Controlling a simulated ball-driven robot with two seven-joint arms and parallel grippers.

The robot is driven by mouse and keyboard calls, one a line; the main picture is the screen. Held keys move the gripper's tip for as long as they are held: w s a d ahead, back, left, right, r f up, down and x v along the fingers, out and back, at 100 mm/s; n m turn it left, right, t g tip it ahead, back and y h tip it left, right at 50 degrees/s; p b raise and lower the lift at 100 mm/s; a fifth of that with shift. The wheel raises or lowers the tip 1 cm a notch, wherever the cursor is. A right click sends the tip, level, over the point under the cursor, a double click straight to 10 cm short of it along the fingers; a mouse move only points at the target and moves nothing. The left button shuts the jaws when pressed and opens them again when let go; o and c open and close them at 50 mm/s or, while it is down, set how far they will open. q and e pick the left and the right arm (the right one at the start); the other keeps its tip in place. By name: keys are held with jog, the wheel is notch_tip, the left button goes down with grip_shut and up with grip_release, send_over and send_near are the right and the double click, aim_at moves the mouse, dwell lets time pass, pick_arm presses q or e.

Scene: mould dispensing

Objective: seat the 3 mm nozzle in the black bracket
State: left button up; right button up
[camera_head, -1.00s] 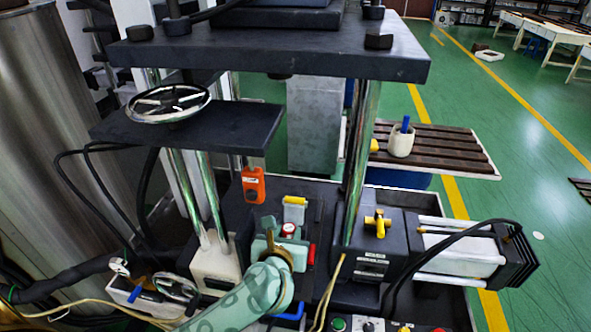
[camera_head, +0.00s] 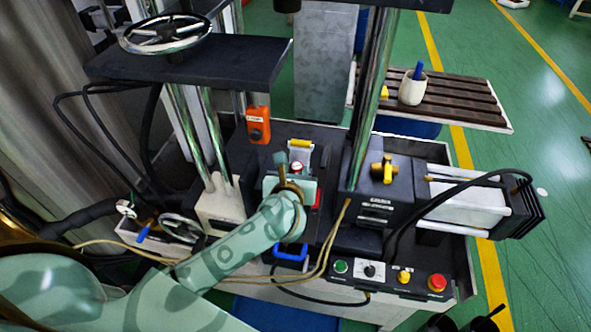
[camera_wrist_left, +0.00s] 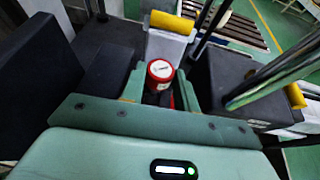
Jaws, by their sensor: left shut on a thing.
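My left gripper (camera_head: 296,173) reaches over the dark machine bed, and its teal jaws (camera_wrist_left: 160,84) show in the wrist view. They are shut on a red nozzle with a round, white-labelled top (camera_wrist_left: 160,71), which also shows in the head view (camera_head: 297,167). The label is too small to read. The nozzle is in front of a pale block with a yellow top (camera_wrist_left: 172,22), also in the head view (camera_head: 300,144). I cannot clearly pick out the black bracket; the jaws hide the nozzle's lower end. My right gripper is not in view.
A chrome post (camera_head: 370,110) stands close right of the gripper. A dark plate with a handwheel (camera_head: 167,34) overhangs on the left. An orange box (camera_head: 258,125) hangs behind. A control panel with a red button (camera_head: 437,282) is at the front right.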

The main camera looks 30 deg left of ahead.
pick_arm(q)
jog(key=shift+f+b, duration=1.75)
jog(key=shift+f, duration=0.55)
jog(key=shift+s+f+b, duration=0.25)
jog(key=shift+f+b, duration=0.1)
jog(key=shift+f+b, duration=0.35)
jog(key=shift+f, duration=0.25)
jog(key=o, duration=1.1)
jog(key=shift+r, duration=0.1)
jog(key=shift+c, duration=0.2)
jog(key=shift+w, duration=0.1)
jog(key=shift+r, duration=0.1)
